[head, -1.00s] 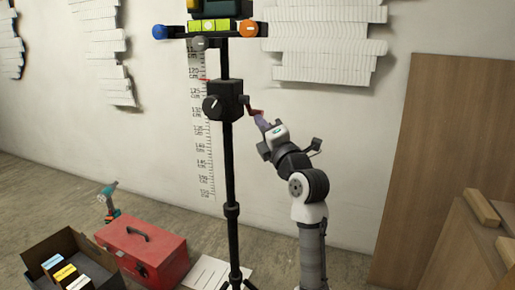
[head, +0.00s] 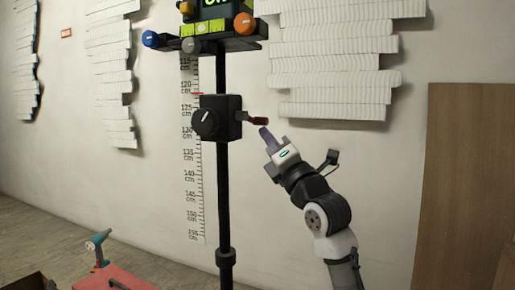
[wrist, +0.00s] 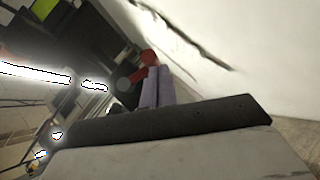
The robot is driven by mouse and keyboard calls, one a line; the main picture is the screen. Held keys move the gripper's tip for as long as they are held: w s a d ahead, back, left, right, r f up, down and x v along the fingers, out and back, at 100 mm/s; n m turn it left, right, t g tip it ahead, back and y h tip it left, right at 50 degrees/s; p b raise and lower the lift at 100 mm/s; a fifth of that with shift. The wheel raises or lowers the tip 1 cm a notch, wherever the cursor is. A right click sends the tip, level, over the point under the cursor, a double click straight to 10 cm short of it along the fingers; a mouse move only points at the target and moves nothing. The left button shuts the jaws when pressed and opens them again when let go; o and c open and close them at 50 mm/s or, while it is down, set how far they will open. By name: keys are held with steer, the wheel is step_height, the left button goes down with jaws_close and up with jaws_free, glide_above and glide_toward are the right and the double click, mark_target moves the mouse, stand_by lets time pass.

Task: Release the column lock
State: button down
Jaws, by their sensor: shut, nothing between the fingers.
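The column (head: 224,190) is a black upright pole. A black block (head: 217,118) with a round knob (head: 206,123) on its front sits around it. A small lever with a red handle (head: 259,120), likely the lock, sticks out to the right of the block, nearly level. My gripper (head: 264,131) is shut and empty, its purple fingers pointing up just below the red handle's outer end. In the wrist view the red handle (wrist: 148,58) shows right by my fingertips (wrist: 153,74). I cannot tell whether they touch.
A head with a green display and coloured knobs (head: 205,28) tops the column. A printed centimetre scale (head: 190,165) runs behind it. White wall reliefs (head: 335,60) hang behind. A red toolbox (head: 105,280), a drill (head: 98,250) and a brown board (head: 470,180) stand around.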

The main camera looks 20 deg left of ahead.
steer(key=s+d+p, duration=0.2)
steer(key=s+d, duration=0.5)
steer(key=d, duration=0.3)
steer(key=shift+s+d+f, duration=0.2)
steer(key=shift+d+f, duration=0.1)
steer(key=shift+d, duration=0.1)
steer(key=shift+a, duration=0.1)
